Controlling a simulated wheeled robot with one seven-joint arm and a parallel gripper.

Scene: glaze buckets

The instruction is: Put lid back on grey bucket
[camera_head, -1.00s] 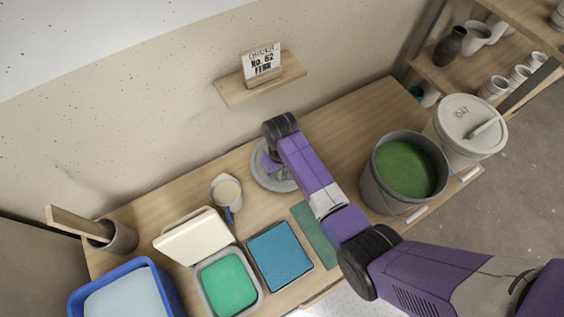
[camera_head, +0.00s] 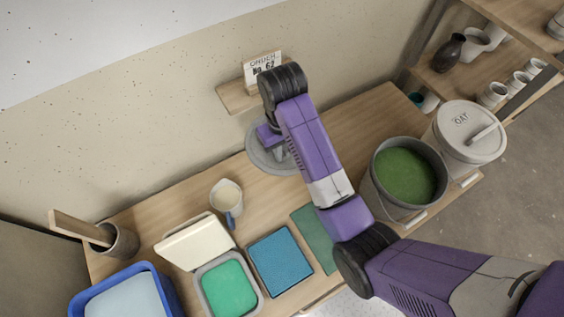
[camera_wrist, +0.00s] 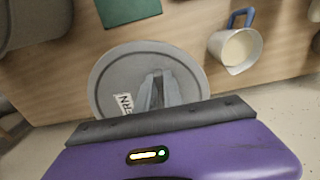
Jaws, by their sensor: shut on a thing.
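The grey lid (camera_head: 257,157) hangs below my gripper (camera_head: 275,145) over the back of the table. In the wrist view the lid (camera_wrist: 112,75) shows as a grey disc with a label reading partly "RN". My gripper (camera_wrist: 160,95) is shut on the lid's raised handle. The grey bucket (camera_head: 381,190) stands open at the right of the table, with green glaze (camera_head: 406,175) inside. Its edge also shows at the top left of the wrist view (camera_wrist: 35,20). The lid is to the left of the bucket.
A white lidded bucket (camera_head: 463,125) stands right of the grey one. A wall shelf with a sign (camera_head: 235,97) is behind my arm.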

